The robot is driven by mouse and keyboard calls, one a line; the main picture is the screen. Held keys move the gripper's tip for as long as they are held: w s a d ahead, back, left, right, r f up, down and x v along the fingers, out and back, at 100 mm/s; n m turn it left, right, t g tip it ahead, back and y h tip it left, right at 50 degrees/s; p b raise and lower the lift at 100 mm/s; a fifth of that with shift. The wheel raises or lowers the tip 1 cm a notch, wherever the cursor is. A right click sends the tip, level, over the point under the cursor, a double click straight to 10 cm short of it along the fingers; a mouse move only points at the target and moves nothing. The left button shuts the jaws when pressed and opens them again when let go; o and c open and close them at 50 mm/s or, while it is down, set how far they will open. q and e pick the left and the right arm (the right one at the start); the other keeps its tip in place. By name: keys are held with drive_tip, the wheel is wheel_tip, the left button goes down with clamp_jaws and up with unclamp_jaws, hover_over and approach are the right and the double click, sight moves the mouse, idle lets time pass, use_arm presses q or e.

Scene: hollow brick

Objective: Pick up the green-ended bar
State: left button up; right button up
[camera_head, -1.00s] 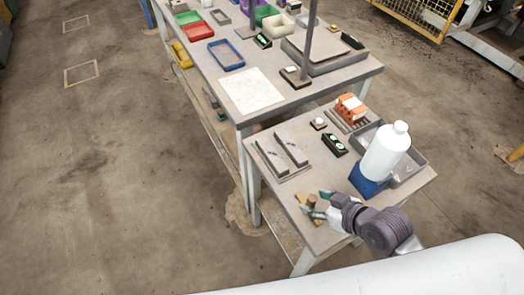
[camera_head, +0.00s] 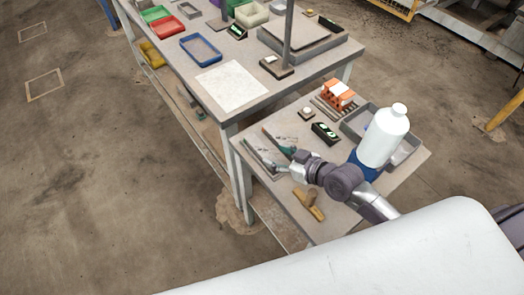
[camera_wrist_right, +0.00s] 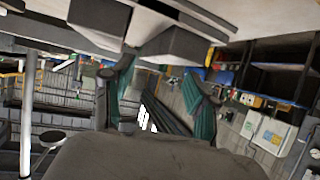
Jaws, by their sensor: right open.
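Two grey bars lie side by side on a flat grey tray (camera_head: 262,160) at the left of the small table. The nearer-left bar (camera_head: 259,149) and the farther bar (camera_head: 276,135) are partly covered by my right gripper (camera_head: 284,158). In the right wrist view, two grey block ends (camera_wrist_right: 98,14) hang at the top, beyond the open right gripper (camera_wrist_right: 160,82). I cannot tell whether a finger touches a bar. My left gripper is out of view.
A wooden piece with an upright peg (camera_head: 309,205) lies at the front edge. A white bottle (camera_head: 383,138) stands right of my arm, by a grey bin (camera_head: 407,150). A black box (camera_head: 325,132) and orange-white part (camera_head: 338,95) are behind. A larger table (camera_head: 262,98) adjoins.

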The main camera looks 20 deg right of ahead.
sight(264, 151)
drive_tip(key=x, duration=0.5)
drive_tip(key=shift+w+a+f, duration=0.1)
drive_tip(key=shift+w, duration=0.05)
clamp_jaws()
